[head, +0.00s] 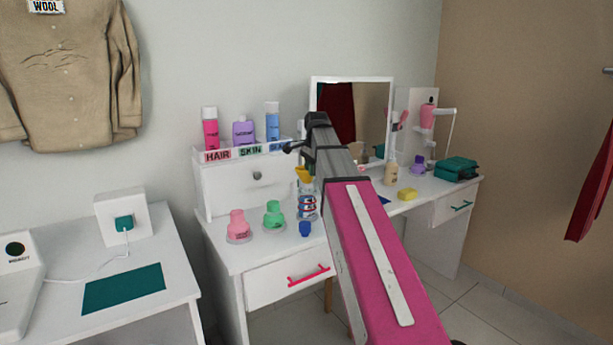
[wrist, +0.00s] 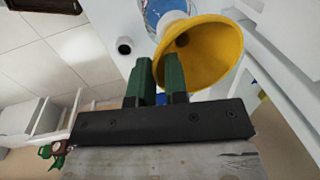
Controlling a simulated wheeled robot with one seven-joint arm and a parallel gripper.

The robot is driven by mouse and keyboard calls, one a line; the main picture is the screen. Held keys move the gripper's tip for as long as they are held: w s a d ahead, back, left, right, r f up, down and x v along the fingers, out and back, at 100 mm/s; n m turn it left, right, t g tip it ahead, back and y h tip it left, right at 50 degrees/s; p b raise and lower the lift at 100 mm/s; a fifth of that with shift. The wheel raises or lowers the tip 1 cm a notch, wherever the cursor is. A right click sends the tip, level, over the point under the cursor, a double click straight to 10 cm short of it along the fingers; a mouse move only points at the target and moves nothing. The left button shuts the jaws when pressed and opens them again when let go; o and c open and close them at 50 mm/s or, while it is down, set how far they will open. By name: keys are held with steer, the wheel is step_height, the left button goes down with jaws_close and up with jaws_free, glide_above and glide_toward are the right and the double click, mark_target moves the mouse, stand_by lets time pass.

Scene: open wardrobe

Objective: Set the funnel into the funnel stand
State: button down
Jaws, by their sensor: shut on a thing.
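A yellow funnel (head: 304,175) is held above the dressing table, below the end of my arm. In the wrist view the funnel (wrist: 222,52) has its wide mouth toward the camera and tilted. My gripper (wrist: 157,65) has two green fingers close together at the funnel's near left edge, shut on it; the exact contact is partly hidden. Right under the funnel in the head view is a clear holder with blue and red bands (head: 307,207), which may be the funnel stand. A round blue shape with a pale rim (wrist: 163,12) shows behind the funnel in the wrist view.
A white drawer unit (head: 225,188) with bottles on top rises behind. A mirror (head: 352,115) and a yellow sponge (head: 407,194) are farther right.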

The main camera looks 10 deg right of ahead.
steer(key=shift+r, duration=1.55)
stand_by(0.6)
steer(key=shift+w+a+r, duration=0.1)
steer(key=shift+w+r, duration=0.05)
steer(key=shift+r, duration=2.25)
